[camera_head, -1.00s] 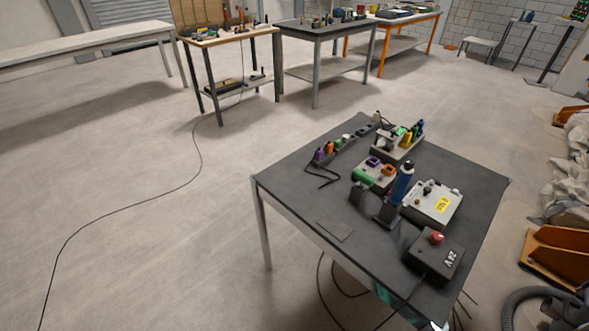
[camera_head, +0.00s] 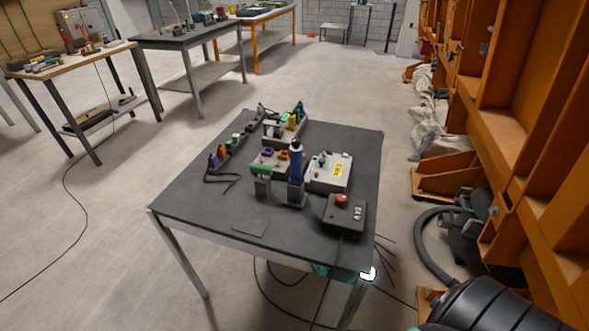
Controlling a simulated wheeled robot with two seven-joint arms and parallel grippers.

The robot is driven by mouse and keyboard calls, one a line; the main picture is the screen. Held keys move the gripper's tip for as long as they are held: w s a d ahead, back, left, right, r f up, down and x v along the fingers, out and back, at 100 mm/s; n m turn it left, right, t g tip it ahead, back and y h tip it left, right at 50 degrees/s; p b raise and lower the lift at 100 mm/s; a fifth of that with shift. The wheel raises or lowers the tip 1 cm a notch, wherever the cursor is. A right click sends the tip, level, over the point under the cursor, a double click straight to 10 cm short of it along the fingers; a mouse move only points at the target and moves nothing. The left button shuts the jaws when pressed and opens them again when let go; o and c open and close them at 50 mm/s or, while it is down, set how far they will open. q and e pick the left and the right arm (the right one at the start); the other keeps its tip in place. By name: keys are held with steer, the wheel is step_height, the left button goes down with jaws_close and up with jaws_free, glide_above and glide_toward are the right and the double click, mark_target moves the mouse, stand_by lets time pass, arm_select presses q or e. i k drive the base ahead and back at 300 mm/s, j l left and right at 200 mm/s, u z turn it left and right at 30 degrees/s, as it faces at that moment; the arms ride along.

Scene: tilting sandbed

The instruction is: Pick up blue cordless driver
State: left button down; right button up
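The blue cordless driver (camera_head: 296,166) stands upright near the middle of the dark table (camera_head: 190,195), with a black top and its lower end at a black stand (camera_head: 296,195). It is beside a grey box with a yellow label (camera_head: 330,174). Neither of my grippers is in view.
A black box with a red button (camera_head: 342,211) sits at the table's right front. Racks of small tools (camera_head: 284,128) stand behind the driver. The table's left front is mostly clear. Orange shelving (camera_head: 510,100) and a black hose (camera_head: 432,235) are at the right.

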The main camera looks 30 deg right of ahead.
mark_target(296, 156)
steer(key=z, duration=1.3)
steer(key=i+j+z, duration=0.15)
steer(key=i+j, duration=0.2)
steer(key=i+j+z, duration=0.15)
steer(key=i+j, duration=0.2)
steer(key=j, duration=0.15)
